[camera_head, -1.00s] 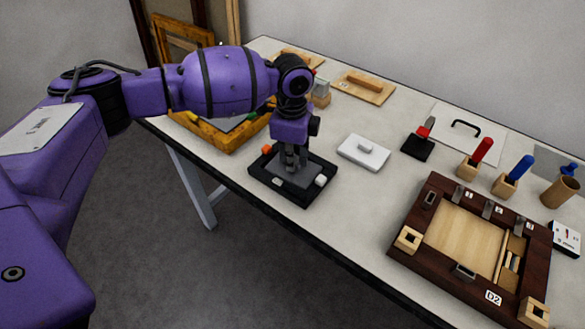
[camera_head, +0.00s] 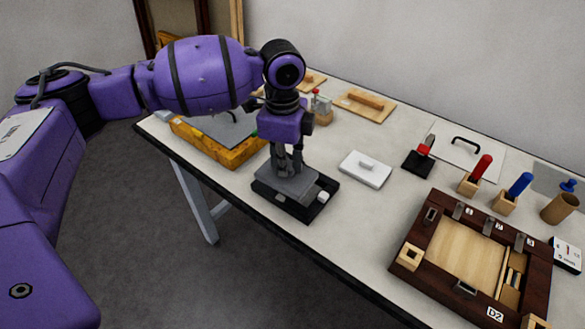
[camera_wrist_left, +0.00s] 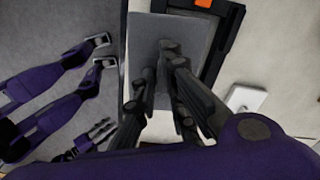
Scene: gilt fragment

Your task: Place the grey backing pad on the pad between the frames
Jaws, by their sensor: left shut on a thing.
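My left gripper (camera_head: 290,172) points down and is shut on the grey backing pad (camera_head: 277,181), a flat grey plate. In the left wrist view the grey pad (camera_wrist_left: 150,45) lies beyond and between the fingers (camera_wrist_left: 160,85). The pad appears raised over a black tray-like pad (camera_head: 310,208) near the table's front edge, covering its left part. The black pad stands between a yellow wooden frame (camera_head: 222,157) and a dark brown frame (camera_head: 410,271). Any gap under the plate is hard to judge. My right gripper cannot be made out for certain.
A black stand with a red part (camera_head: 418,163), red (camera_head: 481,169) and blue (camera_head: 520,185) handled tools and a brown cup (camera_head: 559,208) stand farther right. Clear tabletop lies before the white block.

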